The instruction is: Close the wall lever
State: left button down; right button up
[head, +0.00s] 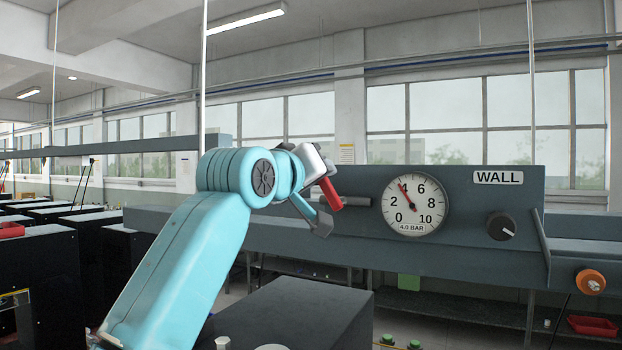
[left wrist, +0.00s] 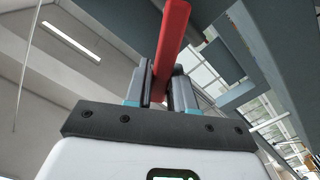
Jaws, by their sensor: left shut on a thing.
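The wall lever is a red handle (head: 331,193) on a grey beam, left of the gauge in the head view. It is tilted, its upper end leaning left, beside a short grey pipe. In the left wrist view the red lever (left wrist: 174,35) runs up from between the fingers. My left gripper (head: 318,212) is at the lever, and in the wrist view the gripper (left wrist: 160,85) is shut on it. The lever's pivot is partly hidden. A round gauge (head: 414,205) reads about 4, with "4.0 BAR" printed on it. A "WALL" sign (head: 498,177) is at the right. My right gripper is not in view.
A black knob (head: 501,226) sits on the beam (head: 460,245) right of the gauge. An orange round knob (head: 590,282) is at the lower right. A dark box (head: 295,315) stands below my left arm. A red tray (head: 592,326) lies on the far right.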

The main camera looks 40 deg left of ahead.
pick_arm(q)
jog(key=m, duration=0.1)
jog(key=d+m, duration=0.1)
jog(key=m, duration=0.1)
jog(key=shift+w+d+r+m, duration=0.25)
jog(key=shift+w+d+m, duration=0.05)
jog(key=shift+d, duration=0.05)
jog(key=shift+w+d+f+m, duration=0.15)
jog(key=shift+d+m, duration=0.25)
jog(key=shift+m, duration=0.35)
jog(key=shift+w+d+r+m, duration=0.1)
jog(key=shift+d+m, duration=0.3)
jog(key=shift+m, duration=0.35)
jog(key=shift+f, duration=0.1)
jog(key=c, duration=1)
grip_release()
jog(key=shift+c, duration=0.2)
jog(key=shift+w, duration=0.2)
jog(key=shift+s, duration=0.15)
